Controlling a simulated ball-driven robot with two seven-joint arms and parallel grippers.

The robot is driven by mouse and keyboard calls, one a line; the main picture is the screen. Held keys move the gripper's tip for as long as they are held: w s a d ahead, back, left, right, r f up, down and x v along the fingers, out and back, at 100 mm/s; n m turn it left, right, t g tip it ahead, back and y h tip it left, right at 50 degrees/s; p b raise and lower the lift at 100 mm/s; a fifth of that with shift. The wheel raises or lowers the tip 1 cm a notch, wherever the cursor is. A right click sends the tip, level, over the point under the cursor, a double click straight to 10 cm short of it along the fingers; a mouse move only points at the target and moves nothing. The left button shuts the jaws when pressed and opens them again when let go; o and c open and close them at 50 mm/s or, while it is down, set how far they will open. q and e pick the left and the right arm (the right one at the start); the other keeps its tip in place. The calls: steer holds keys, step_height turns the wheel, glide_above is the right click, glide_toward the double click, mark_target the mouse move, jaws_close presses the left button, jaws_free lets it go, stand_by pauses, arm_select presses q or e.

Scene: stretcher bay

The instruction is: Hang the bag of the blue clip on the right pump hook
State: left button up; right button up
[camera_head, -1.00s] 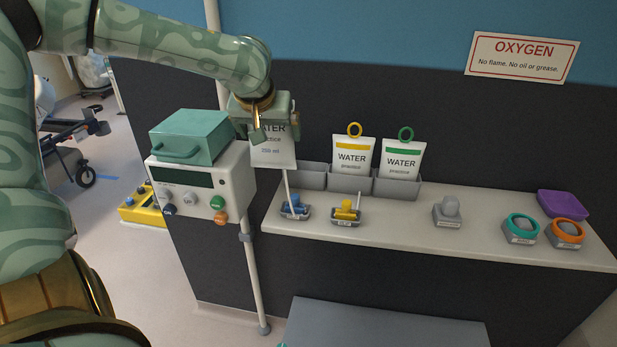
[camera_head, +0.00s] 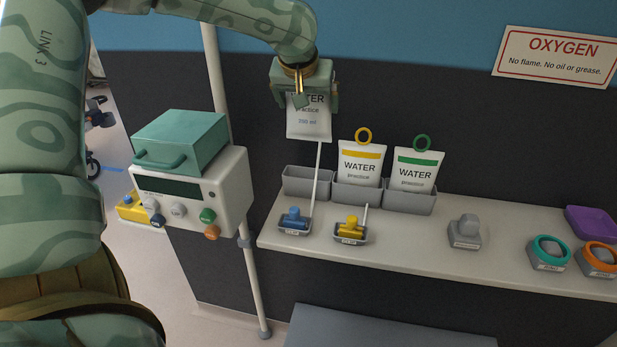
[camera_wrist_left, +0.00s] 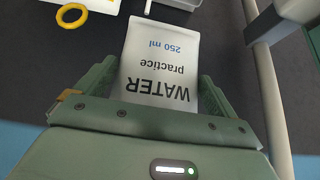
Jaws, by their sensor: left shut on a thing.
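My left gripper (camera_head: 306,98) is shut on a white water bag (camera_head: 309,130) marked 250 ml. It holds the bag upright above the left grey bin, to the right of the pump. A thin pale tube runs from the bag down to the blue clip (camera_head: 294,219) on the shelf. In the left wrist view the bag (camera_wrist_left: 158,65) is between the fingers, its upper end hidden by the gripper. The white pump (camera_head: 228,192) is on a pole, with a teal case on top. I cannot make out its hooks. My right gripper is not in view.
Grey bins (camera_head: 307,182) stand at the back of the shelf (camera_head: 400,240); two hold a yellow-ringed bag (camera_head: 360,166) and a green-ringed bag (camera_head: 414,171). The yellow clip (camera_head: 351,230) is beside the blue one. The pole (camera_head: 253,285) stands left of the shelf.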

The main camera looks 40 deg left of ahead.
arm_select(q)
step_height(320, 180, down, 11)
steer(key=shift+r+b, duration=0.15)
steer(key=shift+b, duration=1)
step_height(320, 180, down, 4)
steer(key=shift+f+b, duration=0.2)
steer(key=shift+b, duration=0.2)
steer(key=o, duration=0.9)
steer(key=shift+f, duration=0.1)
